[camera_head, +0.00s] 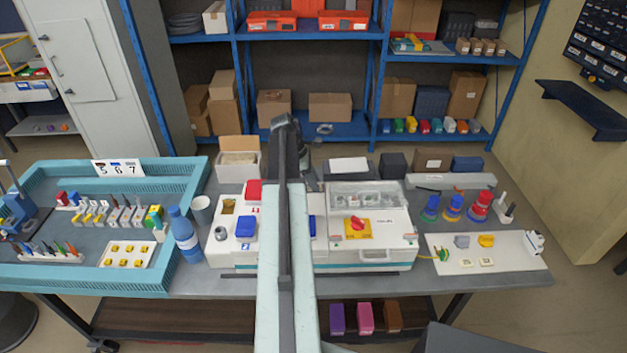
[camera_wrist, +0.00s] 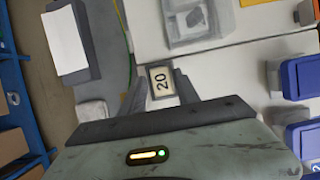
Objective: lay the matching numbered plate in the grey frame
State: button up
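My gripper (camera_wrist: 161,92) has its two dark fingers on either side of a small cream plate (camera_wrist: 160,81) with a dark border, printed "20". In the head view my arm hides the gripper and this plate. Two small cream pieces (camera_head: 462,263) (camera_head: 487,262) lie on the white board (camera_head: 520,264) at the right; their print is too small to read.
A white case with a clear-lidded tray (camera_head: 367,196) stands mid-bench, and blue blocks (camera_wrist: 302,76) show in the wrist view. A blue bottle (camera_head: 184,236) and grey cup (camera_head: 202,209) stand left, near the teal tray (camera_head: 90,283).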

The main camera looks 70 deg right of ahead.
jog(key=shift+a, duration=0.2)
jog(key=shift+r, duration=0.15)
jog(key=d+p+v, duration=0.1)
jog(key=p+v, duration=0.6)
jog(key=shift+w+a+r, duration=0.15)
jog(key=shift+a+r, duration=0.15)
jog(key=shift+a, duration=0.05)
notch_tip(320, 180, up, 7)
jog(key=p, duration=0.7)
jog(key=shift+f, duration=0.15)
